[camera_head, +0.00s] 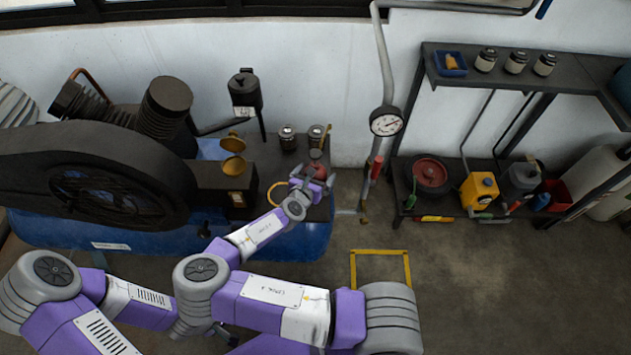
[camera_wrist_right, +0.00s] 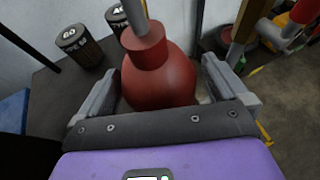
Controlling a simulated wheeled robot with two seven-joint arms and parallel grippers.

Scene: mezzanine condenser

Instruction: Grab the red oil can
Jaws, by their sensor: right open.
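The red oil can (camera_head: 316,170) stands on the dark bench beside the compressor in the head view, partly hidden by my right gripper. In the right wrist view the red oil can (camera_wrist_right: 160,78) has a round body, a narrower collar and a thin grey spout cut off by the top edge. My right gripper (camera_head: 312,182) is open around the can. In the wrist view one finger of the right gripper (camera_wrist_right: 164,85) is on each side of the body; I cannot tell whether they touch it. My left gripper is not visible.
Two dark labelled jars (camera_head: 288,138) stand behind the can. The shelf (camera_head: 455,205) further right holds several items. Floor around the yellow marking (camera_head: 380,253) is clear.

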